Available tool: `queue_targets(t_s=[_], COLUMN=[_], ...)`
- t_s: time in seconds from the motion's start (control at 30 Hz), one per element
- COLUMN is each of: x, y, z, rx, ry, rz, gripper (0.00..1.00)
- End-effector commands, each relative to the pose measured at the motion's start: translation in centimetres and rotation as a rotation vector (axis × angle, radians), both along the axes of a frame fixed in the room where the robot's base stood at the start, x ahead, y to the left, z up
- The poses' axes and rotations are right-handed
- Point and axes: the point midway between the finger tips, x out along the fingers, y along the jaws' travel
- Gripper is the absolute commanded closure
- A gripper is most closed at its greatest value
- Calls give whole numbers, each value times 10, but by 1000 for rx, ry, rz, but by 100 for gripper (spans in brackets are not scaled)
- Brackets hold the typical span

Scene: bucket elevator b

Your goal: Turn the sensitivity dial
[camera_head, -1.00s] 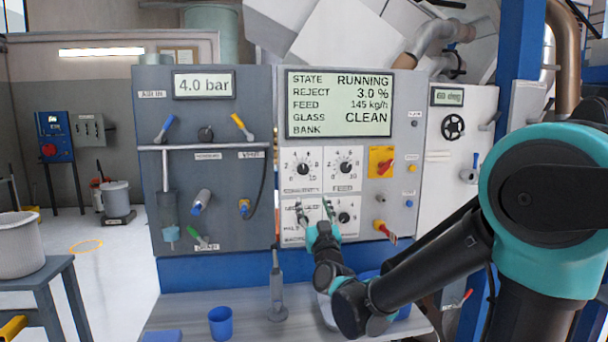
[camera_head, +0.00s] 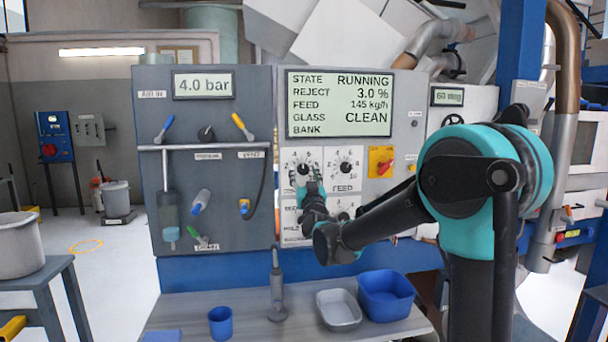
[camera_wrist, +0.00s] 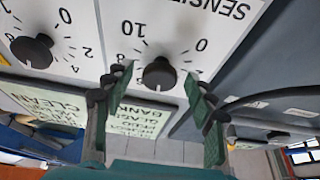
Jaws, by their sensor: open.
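The sensitivity dial (camera_head: 303,168) is a round black knob on a white scale plate, at the upper left of the dial group on the grey panel. It also shows in the wrist view (camera_wrist: 159,74), upside down, under the letters SENSI. My gripper (camera_head: 311,187) is in front of the panel at this dial, covering the lower part of its plate. In the wrist view my gripper (camera_wrist: 162,84) is open, with one green-padded finger on each side of the knob. Gaps show between the knob and both fingers, and I cannot tell how deep the fingertips reach.
The feed dial (camera_head: 345,167), close to the right, also shows in the wrist view (camera_wrist: 36,50). A yellow plate with a red switch (camera_head: 382,162) lies further right. A display (camera_head: 339,104) is above. A grey tray (camera_head: 339,310) and a blue bin (camera_head: 386,296) stand on the bench below.

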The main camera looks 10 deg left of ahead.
Motion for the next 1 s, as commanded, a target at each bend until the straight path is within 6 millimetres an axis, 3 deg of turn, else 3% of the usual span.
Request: queue_targets(t_s=[0.3, 0.7, 1.0], x=[2, 2, 2], y=[1, 1, 1], z=[1, 1, 1], rx=[1, 1, 46], ry=[0, 0, 13], rz=[0, 0, 1], gripper=[44, 93, 94])
